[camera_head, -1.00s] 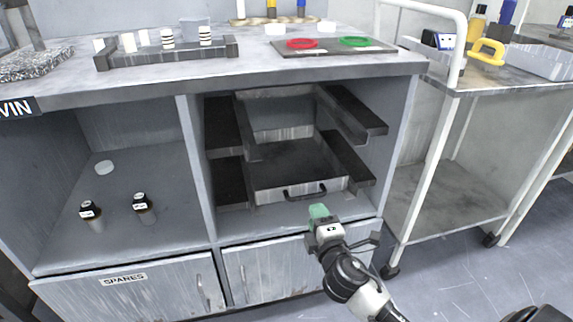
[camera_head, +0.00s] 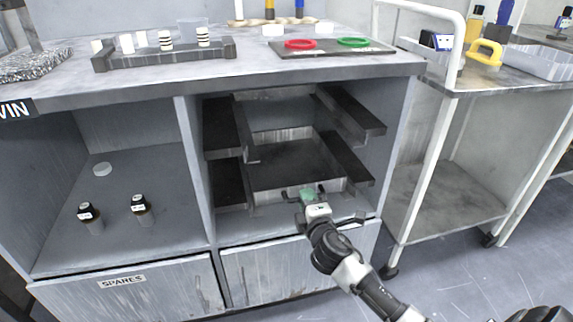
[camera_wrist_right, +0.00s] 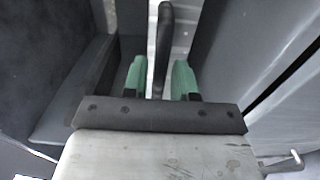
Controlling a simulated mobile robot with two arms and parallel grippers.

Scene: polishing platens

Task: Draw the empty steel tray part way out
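The steel tray (camera_head: 258,195) sits between the lower rails inside the right bay of the bench. Its dark inside shows nothing in it, and its front wall faces me. My right gripper (camera_head: 307,194) is at the tray front, covering most of the handle in the head view. In the right wrist view the black bar handle (camera_wrist_right: 164,40) lies between the two green fingertips of my right gripper (camera_wrist_right: 160,78). My left gripper is not in view.
Dark side rails (camera_head: 350,112) line the bay above the tray. Cupboard doors (camera_head: 300,268) are below the bay. Two small dark-capped bottles (camera_head: 140,207) stand in the left bay. A white-framed trolley (camera_head: 425,180) stands to the right. Floor is free in front of the trolley.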

